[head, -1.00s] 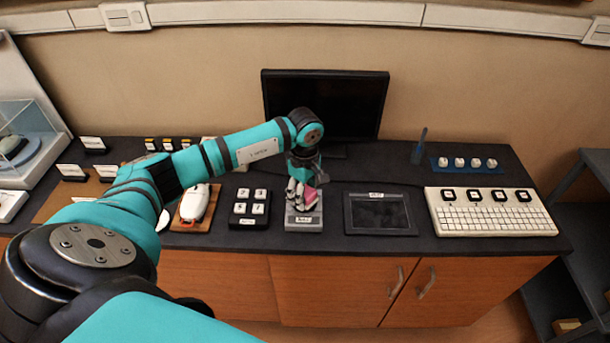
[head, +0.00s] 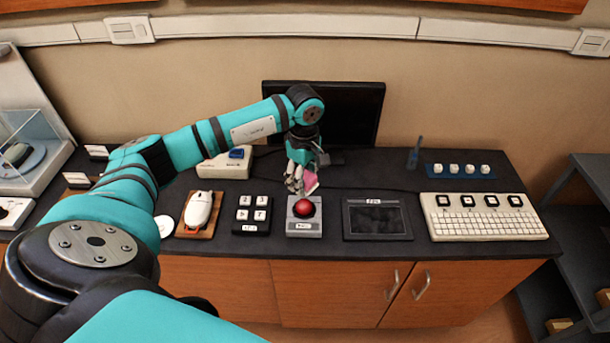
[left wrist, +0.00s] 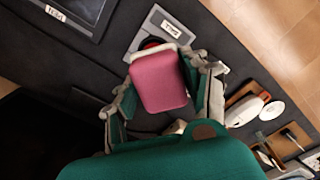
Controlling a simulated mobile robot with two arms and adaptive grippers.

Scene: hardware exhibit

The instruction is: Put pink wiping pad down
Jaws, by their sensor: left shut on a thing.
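My left gripper (head: 301,180) is shut on the pink wiping pad (head: 310,182), just behind the trackball device. In the left wrist view the pad (left wrist: 160,82) sits between the two fingers (left wrist: 164,95), its pink face toward the camera. The fingers hide part of the pad in the head view. The grey trackball device (head: 304,229) with its red ball (head: 304,208) stands at the counter's front. In the left wrist view the pad covers most of the ball. I cannot tell whether the pad touches the counter. My right gripper is not in view.
A number keypad (head: 252,213) and a white mouse on a wooden base (head: 198,211) stand left of the trackball. A dark tablet (head: 376,218) and a white keyboard (head: 486,217) stand right. A monitor (head: 350,110) stands behind. Dark counter (head: 345,178) is bare behind the tablet.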

